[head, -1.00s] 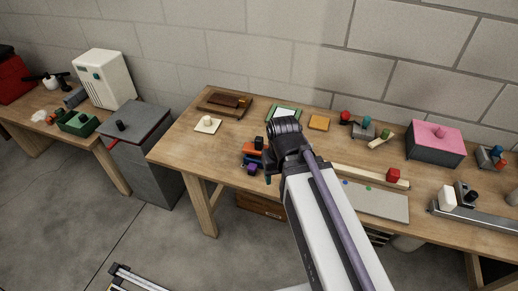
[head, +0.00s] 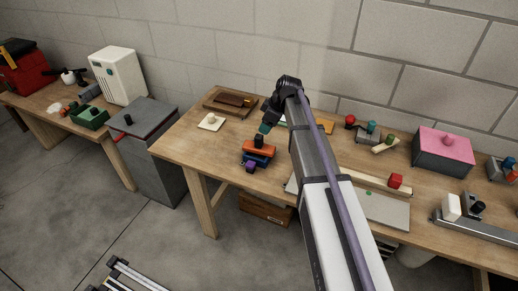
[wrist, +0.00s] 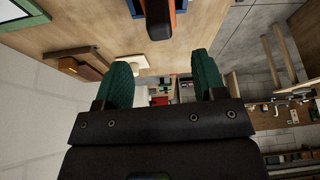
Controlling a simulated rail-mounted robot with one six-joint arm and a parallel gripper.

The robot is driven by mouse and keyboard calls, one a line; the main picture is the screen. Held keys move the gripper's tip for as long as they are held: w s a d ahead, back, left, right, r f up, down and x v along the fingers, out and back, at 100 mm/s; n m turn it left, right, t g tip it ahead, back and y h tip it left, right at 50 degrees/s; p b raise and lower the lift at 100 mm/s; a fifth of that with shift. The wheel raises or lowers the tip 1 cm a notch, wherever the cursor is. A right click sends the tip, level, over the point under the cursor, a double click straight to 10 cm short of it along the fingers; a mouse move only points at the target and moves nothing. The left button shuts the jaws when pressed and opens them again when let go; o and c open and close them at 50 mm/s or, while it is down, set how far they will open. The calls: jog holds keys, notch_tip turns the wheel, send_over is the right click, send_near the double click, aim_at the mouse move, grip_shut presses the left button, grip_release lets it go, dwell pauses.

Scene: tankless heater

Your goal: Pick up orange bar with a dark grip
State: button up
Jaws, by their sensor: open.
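The orange bar (head: 258,149) lies on the wooden table, with its dark grip (head: 258,140) standing up from the top. A blue piece (head: 255,161) and a purple piece (head: 250,168) show just in front of it. In the wrist view the dark grip (wrist: 159,22) is at the top edge, with a little of the orange bar (wrist: 181,4) beside it. My gripper (wrist: 163,78) is open and empty, its two green fingers apart. In the head view my gripper (head: 266,127) is close behind and above the bar; the grip is not between the fingers.
A small white plate with a knob (head: 210,122) and a brown wooden tray (head: 232,103) lie to the left and behind. The table's front left is clear.

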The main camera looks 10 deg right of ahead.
aim_at(260, 136)
jog(key=b+x, duration=1)
jog(key=x, duration=0.1)
jog(key=shift+d+f, duration=0.1)
jog(key=shift+d, duration=0.05)
jog(key=shift+s+r+p, duration=0.1)
jog(key=shift+r+p, duration=0.15)
jog(key=shift+p, duration=0.05)
jog(key=shift+c, duration=0.3)
grip_shut()
notch_tip(260, 136, up, 10)
jog(key=p, duration=1)
jog(key=shift+r, duration=0.15)
